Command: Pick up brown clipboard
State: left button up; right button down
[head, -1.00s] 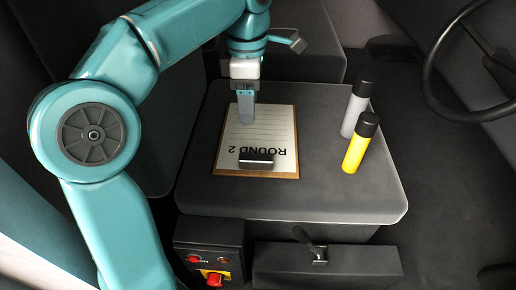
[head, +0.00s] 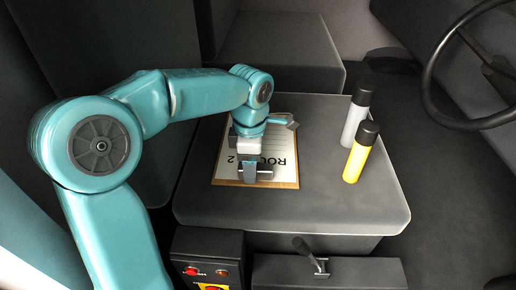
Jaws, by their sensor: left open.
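The brown clipboard (head: 228,170) lies flat on the dark seat cushion, with a lined white sheet marked "ROUND 2" seen upside down. Its dark metal clip is at the near edge, partly hidden by my gripper. My left gripper (head: 250,174) points down over the near part of the clipboard, at the clip. It is open. I cannot tell whether its fingers touch the clip or the board. My left arm hides part of the far end of the board. My right gripper is not in view.
A grey canister (head: 354,117) and a yellow canister (head: 356,158), both black-capped, stand on the seat (head: 330,205) right of the clipboard. A steering wheel (head: 437,75) is at the upper right. A control box (head: 205,262) with red buttons is below the seat.

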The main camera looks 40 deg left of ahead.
pick_arm(q)
jog(key=shift+a+f, duration=0.1)
jog(key=shift+f, duration=0.45)
jog(key=shift+c, duration=0.3)
grip_shut()
jog(key=shift+r, duration=0.15)
